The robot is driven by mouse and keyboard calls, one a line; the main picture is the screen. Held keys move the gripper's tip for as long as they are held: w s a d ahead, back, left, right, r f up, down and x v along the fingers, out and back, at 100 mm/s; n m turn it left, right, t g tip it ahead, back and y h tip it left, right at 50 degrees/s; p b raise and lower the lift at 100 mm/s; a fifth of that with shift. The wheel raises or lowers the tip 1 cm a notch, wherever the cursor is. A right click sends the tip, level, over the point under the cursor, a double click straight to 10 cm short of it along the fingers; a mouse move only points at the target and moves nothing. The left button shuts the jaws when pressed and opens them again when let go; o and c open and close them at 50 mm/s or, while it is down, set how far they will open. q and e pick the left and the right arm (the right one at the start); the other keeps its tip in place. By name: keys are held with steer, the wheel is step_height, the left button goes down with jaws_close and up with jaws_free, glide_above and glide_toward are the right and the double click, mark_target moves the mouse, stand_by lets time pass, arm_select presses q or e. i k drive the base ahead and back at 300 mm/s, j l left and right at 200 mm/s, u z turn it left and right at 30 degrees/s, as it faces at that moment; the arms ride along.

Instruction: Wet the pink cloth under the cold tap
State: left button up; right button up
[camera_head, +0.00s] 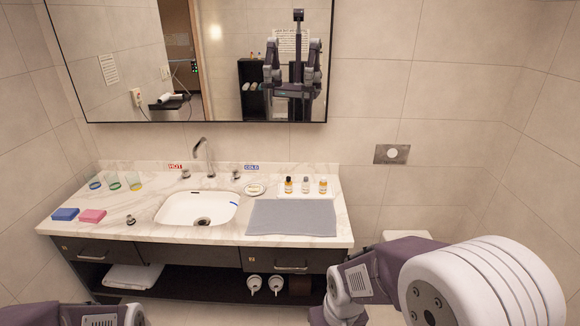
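The pink cloth (92,216) lies folded on the left front of the marble counter, just right of a blue cloth (65,214). The white sink (197,208) is in the middle of the counter, with a curved metal faucet (203,153) behind it. The cold tap (236,175) is a small knob right of the faucet, by a blue COLD label (251,168). The hot tap (186,173) is left of it, by a red HOT label (175,166). No water stream shows. Parts of my arms show at the bottom; neither gripper is in direct view.
Several cups (114,181) stand at the back left. A sink stopper (130,219) sits left of the sink. A grey mat (292,218) covers the right counter, with a white tray (291,194) of bottles and a soap dish (254,190) behind. Drawers and a shelf are below.

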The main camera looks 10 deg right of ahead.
mark_target(234, 173)
steer(key=i+j+z, duration=0.95)
steer(key=j+z, duration=0.15)
steer(key=i+j+z, duration=0.15)
steer(key=j+z, duration=0.15)
steer(key=j, duration=0.15)
steer(key=i+j+z, duration=0.1)
steer(key=j+z, duration=0.15)
steer(key=j, duration=0.2)
steer(key=i+j+z, duration=0.1)
steer(key=j+z, duration=0.45)
steer(key=j, duration=0.3)
